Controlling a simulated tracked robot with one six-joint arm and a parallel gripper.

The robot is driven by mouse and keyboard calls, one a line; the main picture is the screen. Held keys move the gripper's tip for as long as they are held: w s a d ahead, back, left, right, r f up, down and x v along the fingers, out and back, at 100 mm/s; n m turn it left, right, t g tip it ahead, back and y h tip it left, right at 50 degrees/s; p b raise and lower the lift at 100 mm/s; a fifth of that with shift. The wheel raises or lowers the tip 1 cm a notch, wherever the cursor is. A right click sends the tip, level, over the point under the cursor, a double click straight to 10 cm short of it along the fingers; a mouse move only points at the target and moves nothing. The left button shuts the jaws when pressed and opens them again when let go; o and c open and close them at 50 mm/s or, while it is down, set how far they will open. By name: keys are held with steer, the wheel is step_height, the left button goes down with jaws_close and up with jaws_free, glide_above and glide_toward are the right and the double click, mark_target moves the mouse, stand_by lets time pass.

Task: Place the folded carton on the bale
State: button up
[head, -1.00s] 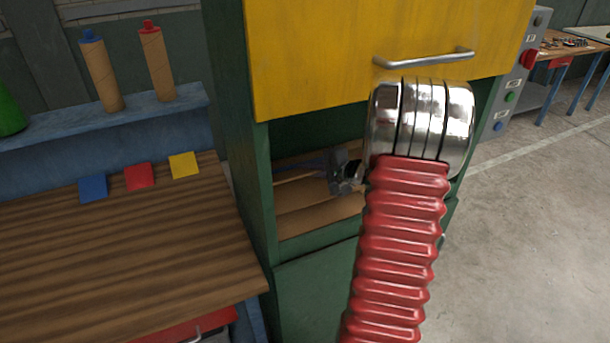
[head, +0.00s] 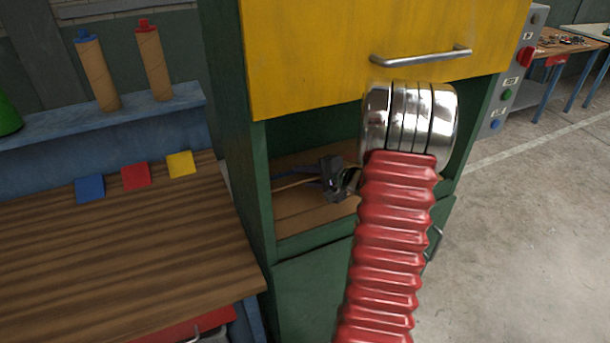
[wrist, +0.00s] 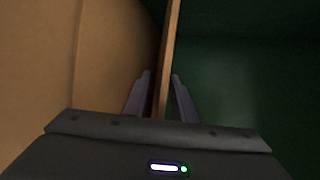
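My gripper (head: 322,176) is inside the open compartment of a green cabinet, under its yellow front. A thin brown sheet, seen edge-on, appears to be the folded carton (head: 292,184); it extends left from between my fingers. In the wrist view the same carton edge (wrist: 168,60) runs between the two dark fingers (wrist: 161,76), with a narrow gap showing beside it. The fingers look open around the carton, one on each side. Much of the carton is hidden by the gripper and cabinet. I cannot make out a bale.
The green cabinet (head: 233,140) and its yellow panel (head: 340,50) with a metal handle crowd the gripper. A wooden bench (head: 110,240) with blue, red and yellow squares stands left. Two cardboard tubes (head: 98,75) stand on a blue ledge. The floor at right is clear.

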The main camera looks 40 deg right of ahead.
steer(key=v, duration=1.2)
stand_by(0.8)
steer(key=shift+f, duration=0.1)
